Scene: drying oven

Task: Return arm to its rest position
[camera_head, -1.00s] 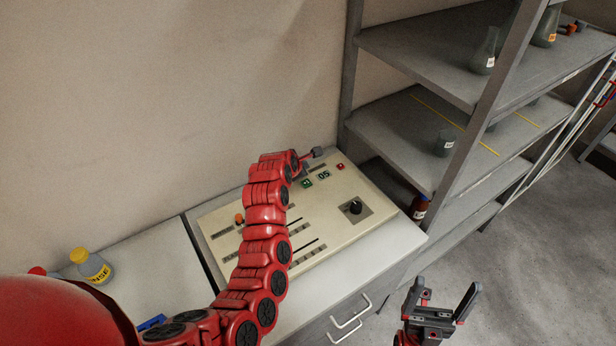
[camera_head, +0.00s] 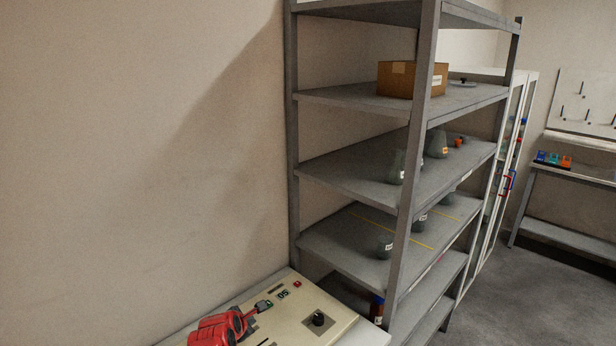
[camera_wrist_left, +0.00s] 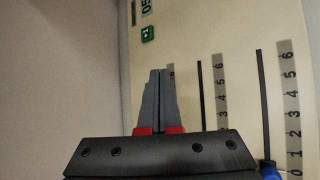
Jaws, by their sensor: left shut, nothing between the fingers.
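My left gripper (camera_head: 262,306) is at the back left of a beige control panel (camera_head: 292,318), close to its digital display (camera_head: 283,294), which reads 05. In the left wrist view the fingers (camera_wrist_left: 158,75) are shut together with nothing between them, over the panel face. A green +1 button (camera_wrist_left: 148,34) lies beyond the fingertips, apart from them in the picture. Slider slots with number scales are to the right of the fingers. My red left arm is mostly cut off by the lower edge of the head view. My right gripper is out of view.
A grey shelf rack (camera_head: 345,95) stands right of the panel, holding flasks and a cardboard box (camera_head: 412,79). A brown bottle (camera_head: 376,308) stands low beside the panel. A bare wall is behind. Open floor (camera_head: 510,300) lies to the right.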

